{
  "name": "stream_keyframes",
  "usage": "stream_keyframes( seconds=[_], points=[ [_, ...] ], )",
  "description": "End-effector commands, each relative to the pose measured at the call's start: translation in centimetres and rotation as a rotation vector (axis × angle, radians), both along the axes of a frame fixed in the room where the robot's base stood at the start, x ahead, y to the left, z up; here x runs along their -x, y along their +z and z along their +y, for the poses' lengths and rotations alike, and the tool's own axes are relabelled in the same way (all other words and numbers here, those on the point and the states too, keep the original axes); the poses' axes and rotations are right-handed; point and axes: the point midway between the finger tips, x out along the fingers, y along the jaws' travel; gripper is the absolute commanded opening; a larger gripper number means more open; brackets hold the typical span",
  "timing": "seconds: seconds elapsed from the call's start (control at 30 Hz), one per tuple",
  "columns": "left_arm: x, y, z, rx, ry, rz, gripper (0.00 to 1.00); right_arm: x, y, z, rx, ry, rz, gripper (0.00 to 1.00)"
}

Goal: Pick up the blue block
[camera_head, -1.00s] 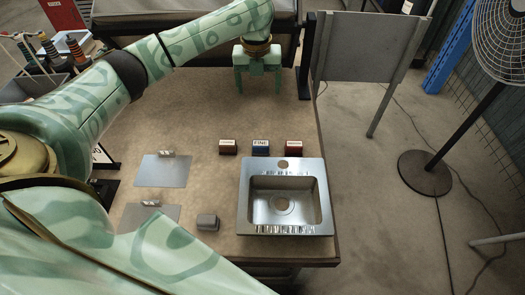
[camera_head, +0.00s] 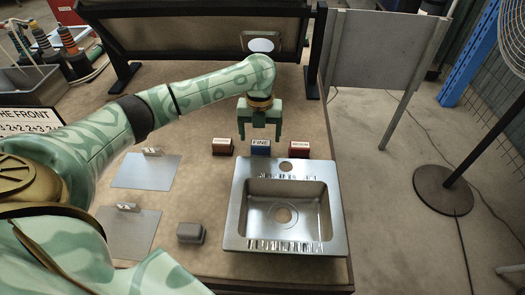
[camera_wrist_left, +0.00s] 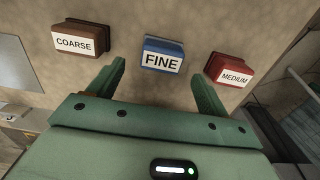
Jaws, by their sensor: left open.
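The blue block (camera_head: 261,148) has a white label reading FINE and sits on the table behind the sink, in the middle of a row of three blocks. It also shows in the left wrist view (camera_wrist_left: 163,54), in line with the gap between the fingers. My left gripper (camera_head: 260,136) is open and empty, its fingers pointing down above and just behind the blue block in the head view. In the left wrist view the fingertips (camera_wrist_left: 161,74) flank the block's label, apart from it. My right gripper is not in view.
A brown COARSE block (camera_head: 222,147) stands to the left and a red MEDIUM block (camera_head: 299,150) to the right, both close by. A steel sink (camera_head: 233,215) lies in front. Two metal plates (camera_head: 145,173) and a grey block (camera_head: 190,232) lie to the left.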

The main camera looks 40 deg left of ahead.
Motion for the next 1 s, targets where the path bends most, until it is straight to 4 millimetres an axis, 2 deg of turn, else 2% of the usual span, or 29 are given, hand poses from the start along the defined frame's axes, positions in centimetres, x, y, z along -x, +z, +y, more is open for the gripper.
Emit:
stream_keyframes(
  seconds=[0.13,0.33,0.43,0.6,0.63,0.8,1.0],
  points=[
    [-0.2,-1.4,0.0,0.001,0.000,0.002,0.78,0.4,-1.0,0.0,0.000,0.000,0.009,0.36],
    [-0.5,-5.1,0.2,-0.001,-0.001,0.006,0.78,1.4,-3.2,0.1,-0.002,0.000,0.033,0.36],
    [-0.5,-5.5,0.2,0.000,-0.001,0.001,0.78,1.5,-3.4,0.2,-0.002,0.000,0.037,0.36],
    [-0.5,-5.1,0.2,-0.001,-0.001,-0.002,0.78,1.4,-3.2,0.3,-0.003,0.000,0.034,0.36],
    [-0.5,-5.1,0.2,-0.002,-0.001,-0.003,0.73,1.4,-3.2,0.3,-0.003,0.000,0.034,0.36],
    [-0.5,-5.1,0.2,-0.001,-0.001,-0.002,0.28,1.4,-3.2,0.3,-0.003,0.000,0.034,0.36],
    [-0.5,-5.2,0.2,-0.002,-0.001,-0.001,0.29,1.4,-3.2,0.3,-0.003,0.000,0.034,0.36]
  ],
)
